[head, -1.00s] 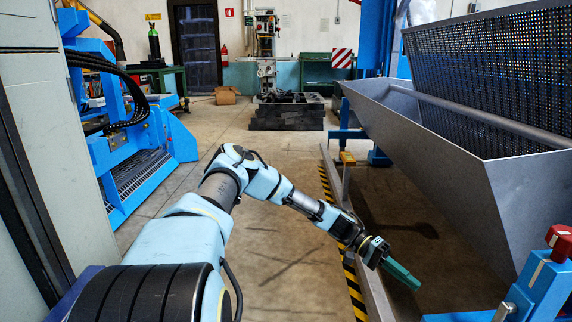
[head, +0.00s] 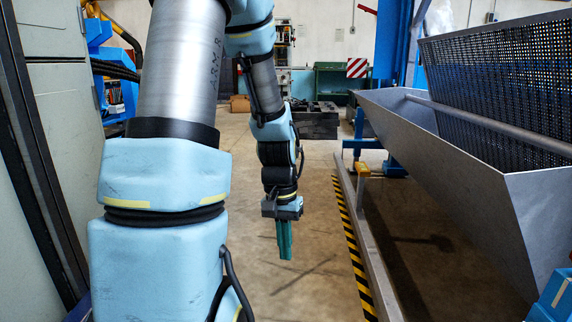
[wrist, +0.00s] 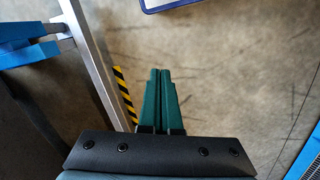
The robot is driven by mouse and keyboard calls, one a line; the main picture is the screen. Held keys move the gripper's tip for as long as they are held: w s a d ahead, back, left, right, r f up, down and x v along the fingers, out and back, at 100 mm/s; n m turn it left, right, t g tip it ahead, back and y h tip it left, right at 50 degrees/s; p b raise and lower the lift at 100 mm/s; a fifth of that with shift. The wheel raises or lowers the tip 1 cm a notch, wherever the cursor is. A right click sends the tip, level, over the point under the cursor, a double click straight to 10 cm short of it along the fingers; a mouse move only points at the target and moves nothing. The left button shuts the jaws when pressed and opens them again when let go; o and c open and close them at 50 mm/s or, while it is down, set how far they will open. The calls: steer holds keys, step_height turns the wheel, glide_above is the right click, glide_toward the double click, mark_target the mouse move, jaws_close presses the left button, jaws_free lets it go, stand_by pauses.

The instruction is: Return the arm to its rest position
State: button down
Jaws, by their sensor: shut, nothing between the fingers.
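My arm rises at the left of the head view and bends over at the top, with its forearm hanging down near the picture's middle. My gripper (head: 286,258) has green fingers that point down over the bare floor, left of the yellow and black striped strip. In the wrist view my gripper (wrist: 160,72) shows its two green fingers side by side, shut, with nothing held. The floor lies below the fingertips with a clear gap.
A grey metal trough (head: 440,150) with a perforated screen (head: 500,90) stands at the right. A floor rail (head: 365,235) runs beside the striped strip (head: 352,240). A grey cabinet (head: 50,180) stands close at the left. Open floor (head: 320,290) lies between.

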steer(key=s+a+r+n+t, duration=0.3)
steer(key=a+r, duration=0.3)
steer(key=a, duration=0.1)
step_height(320, 180, up, 33)
steer(key=p, duration=3.3)
steer(key=shift+d+y, duration=0.25)
steer(key=shift+y, duration=0.05)
